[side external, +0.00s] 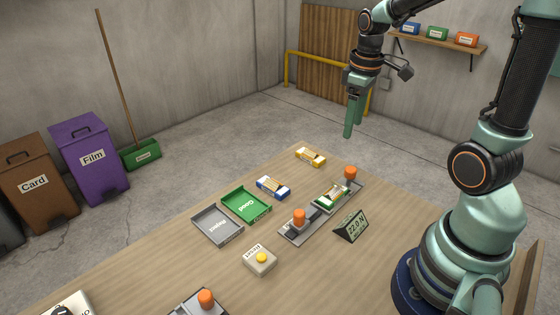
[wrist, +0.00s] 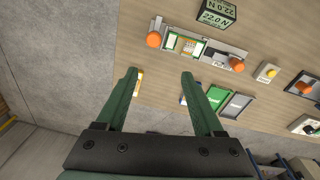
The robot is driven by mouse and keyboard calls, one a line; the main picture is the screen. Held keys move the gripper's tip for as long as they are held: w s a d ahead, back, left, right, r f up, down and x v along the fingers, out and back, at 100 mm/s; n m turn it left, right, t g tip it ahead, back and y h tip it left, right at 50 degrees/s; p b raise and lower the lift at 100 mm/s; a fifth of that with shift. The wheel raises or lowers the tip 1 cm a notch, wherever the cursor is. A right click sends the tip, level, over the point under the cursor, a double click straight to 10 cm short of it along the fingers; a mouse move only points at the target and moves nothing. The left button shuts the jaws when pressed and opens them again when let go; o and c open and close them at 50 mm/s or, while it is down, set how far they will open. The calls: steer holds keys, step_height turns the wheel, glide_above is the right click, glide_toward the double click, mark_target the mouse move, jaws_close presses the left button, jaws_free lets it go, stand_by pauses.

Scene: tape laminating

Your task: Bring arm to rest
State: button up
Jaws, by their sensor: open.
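My gripper (side external: 354,127) hangs in the air above the far end of the table, clear of everything on it. In the wrist view its two green fingers (wrist: 159,74) are spread apart with nothing between them. A grey fixture (side external: 291,236) with two orange knobs stands on the table and also shows in the wrist view (wrist: 214,58). A green-and-white piece (side external: 332,196) lies on it between the knobs. A display (side external: 351,226) reading 22.0 N stands beside the fixture.
A green Good tray (side external: 262,212) and a grey tray (side external: 217,236) lie left of the fixture. A blue-and-white pack (side external: 272,187) and a yellow one (side external: 311,157) lie behind. A box with a yellow button (side external: 259,262) stands nearer. Bins and a broom stand off the table.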

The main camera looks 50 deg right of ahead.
steer(key=s+a+r+m+t, duration=0.2)
steer(key=a+r+t, duration=0.2)
steer(key=a, duration=0.9)
steer(key=shift+s+r+t, duration=0.15)
steer(key=shift+r+t, duration=0.25)
steer(key=shift+r, duration=1)
